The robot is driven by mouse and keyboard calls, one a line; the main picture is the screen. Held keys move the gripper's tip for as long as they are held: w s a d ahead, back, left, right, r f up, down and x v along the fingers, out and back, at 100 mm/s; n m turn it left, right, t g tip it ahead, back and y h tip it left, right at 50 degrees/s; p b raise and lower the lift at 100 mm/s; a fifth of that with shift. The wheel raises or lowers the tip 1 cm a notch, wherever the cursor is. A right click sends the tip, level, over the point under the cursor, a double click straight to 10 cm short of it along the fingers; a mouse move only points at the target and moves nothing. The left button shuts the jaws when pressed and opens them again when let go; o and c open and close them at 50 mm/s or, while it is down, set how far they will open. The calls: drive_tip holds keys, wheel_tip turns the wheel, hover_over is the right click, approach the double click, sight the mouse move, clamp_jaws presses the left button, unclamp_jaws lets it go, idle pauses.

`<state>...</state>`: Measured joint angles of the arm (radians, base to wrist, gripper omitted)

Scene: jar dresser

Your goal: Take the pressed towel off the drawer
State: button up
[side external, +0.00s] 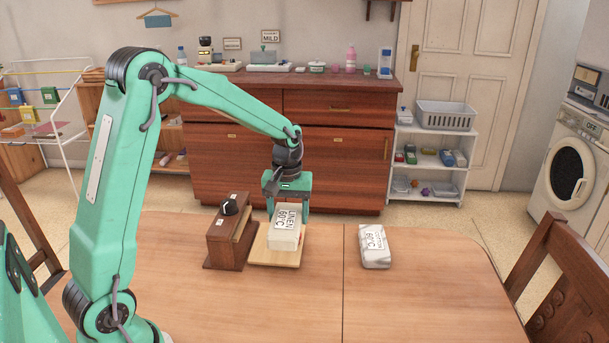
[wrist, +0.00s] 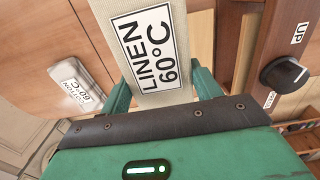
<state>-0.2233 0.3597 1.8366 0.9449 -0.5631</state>
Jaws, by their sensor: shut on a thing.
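The pressed towel (side external: 286,228) is a cream block with a white label reading LINEN 60°C. It is at the pale wooden drawer (side external: 264,258), which sticks out to the right of a small dark brown unit (side external: 222,247). I cannot tell whether the towel touches the drawer or is just above it. My gripper (side external: 288,205) comes down from behind and is shut on the towel. In the wrist view the towel (wrist: 148,45) lies between the green fingers, label facing the camera.
A grey-white packet (side external: 375,250) labelled 60°C lies on the table to the right, apart from the drawer. A black knob (side external: 229,207) sits on the brown unit, close to the left of the towel. The table's right part (side external: 430,285) is clear.

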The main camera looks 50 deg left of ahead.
drive_tip(key=shift+s+d+r, duration=0.1)
drive_tip(key=shift+d+r, duration=0.3)
drive_tip(key=shift+d, duration=0.2)
drive_tip(key=shift+s+d+r, duration=0.1)
drive_tip(key=shift+d+r, duration=0.25)
drive_tip(key=shift+d, duration=0.25)
